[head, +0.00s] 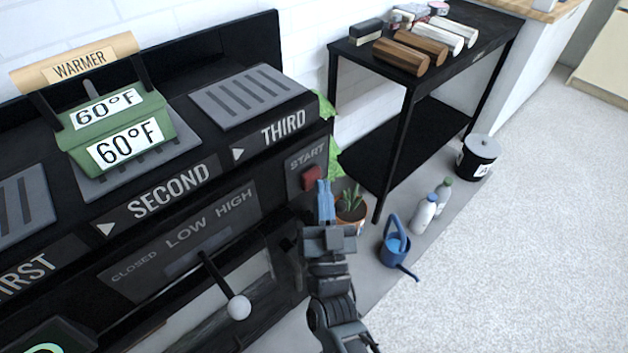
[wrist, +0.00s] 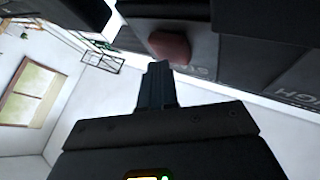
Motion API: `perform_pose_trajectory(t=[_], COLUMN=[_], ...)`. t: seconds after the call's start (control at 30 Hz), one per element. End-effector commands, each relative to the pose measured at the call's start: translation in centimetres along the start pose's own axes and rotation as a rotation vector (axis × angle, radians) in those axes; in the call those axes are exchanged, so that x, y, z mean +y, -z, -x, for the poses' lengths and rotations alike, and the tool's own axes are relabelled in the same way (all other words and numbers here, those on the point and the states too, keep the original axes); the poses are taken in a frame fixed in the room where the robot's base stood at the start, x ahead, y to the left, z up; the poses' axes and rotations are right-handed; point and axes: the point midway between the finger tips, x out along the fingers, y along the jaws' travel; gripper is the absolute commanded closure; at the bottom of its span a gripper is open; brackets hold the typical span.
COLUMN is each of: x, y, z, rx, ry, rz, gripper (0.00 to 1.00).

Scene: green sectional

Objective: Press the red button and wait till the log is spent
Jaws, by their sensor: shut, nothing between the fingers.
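The red button (head: 313,177) sits below the word START on the front right of the black stove unit (head: 225,190). It also shows near the top middle of the wrist view (wrist: 170,46). My gripper (head: 324,188) is shut and empty, with its blue-grey fingers pointing up just right of the button in the head view. In the wrist view the fingertips (wrist: 158,66) are just below the button; I cannot tell whether they touch it. Several logs (head: 402,56) lie on the black side table at the back right. The log being burned is not clearly visible.
A green box reading 60°F (head: 115,130) stands on the SECOND plate. A lever with a white knob (head: 239,307) sticks out in front. A potted plant (head: 351,213), blue watering can (head: 394,250), bottles (head: 424,215) and black bin (head: 478,157) stand right. The carpet beyond is clear.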

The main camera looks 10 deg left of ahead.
Motion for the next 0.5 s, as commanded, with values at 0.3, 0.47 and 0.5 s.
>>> perform_pose_trajectory(t=[0.3, 0.47, 0.5], x=[-0.17, -0.26, -0.28], y=[-0.20, -0.30, -0.32], z=[-0.25, -0.37, -0.39], rx=[0.000, 0.000, 0.000], ry=[0.000, 0.000, 0.000], rz=[0.000, 0.000, 0.000], gripper=[1.00, 1.00, 1.00])
